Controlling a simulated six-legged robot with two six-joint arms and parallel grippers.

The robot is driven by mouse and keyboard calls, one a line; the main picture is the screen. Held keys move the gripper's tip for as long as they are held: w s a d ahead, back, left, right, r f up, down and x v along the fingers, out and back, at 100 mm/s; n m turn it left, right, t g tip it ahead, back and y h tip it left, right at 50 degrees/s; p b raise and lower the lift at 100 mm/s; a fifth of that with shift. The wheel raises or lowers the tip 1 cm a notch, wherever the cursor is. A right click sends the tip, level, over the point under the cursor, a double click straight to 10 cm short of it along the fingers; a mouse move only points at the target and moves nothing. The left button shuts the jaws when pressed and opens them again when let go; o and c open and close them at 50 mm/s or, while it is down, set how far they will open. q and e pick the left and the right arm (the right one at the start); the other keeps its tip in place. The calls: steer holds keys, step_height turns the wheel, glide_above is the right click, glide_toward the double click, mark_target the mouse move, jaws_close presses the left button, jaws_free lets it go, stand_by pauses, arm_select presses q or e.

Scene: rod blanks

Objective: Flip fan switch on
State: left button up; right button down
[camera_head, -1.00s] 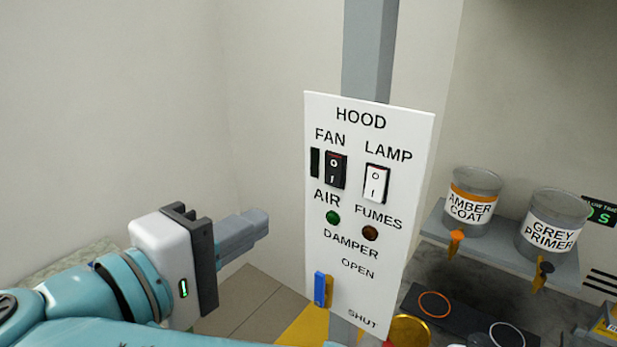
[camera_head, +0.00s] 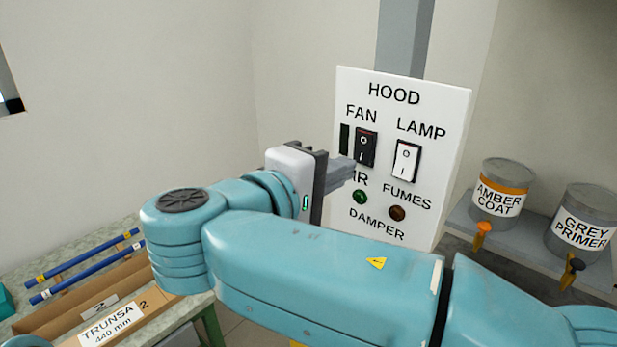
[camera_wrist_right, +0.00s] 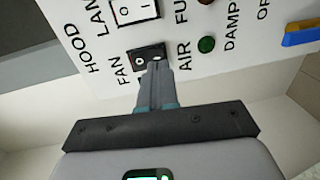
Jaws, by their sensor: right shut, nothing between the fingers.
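The fan switch (camera_head: 366,144) is a black rocker under the word FAN on the white HOOD panel (camera_head: 440,135). It also shows in the wrist view (camera_wrist_right: 141,54), partly covered by my fingertips. My right gripper (camera_head: 350,172) is shut and empty. Its fingertips are at the lower end of the rocker, by the "I" mark, and cover part of the AIR label in the head view. In the wrist view the tips overlap that end of the switch; I cannot tell whether they touch it. My left gripper is not in view.
A white lamp switch (camera_head: 406,161) sits to the right of the fan switch. A green light (camera_head: 360,197) and a brown one (camera_head: 397,213) sit below. Two paint cans (camera_head: 502,192) (camera_head: 582,222) stand at right. A blue lever (camera_wrist_right: 302,37) shows in the wrist view.

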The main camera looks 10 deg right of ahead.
mark_target(362, 162)
steer(key=shift+x, duration=1)
steer(key=shift+w+d+p, duration=0.3)
steer(key=shift+d, duration=0.1)
steer(key=shift+a, duration=0.1)
steer(key=shift+a, duration=0.1)
steer(key=shift+d+f, duration=0.15)
steer(key=shift+d, duration=0.2)
steer(key=shift+a, duration=0.3)
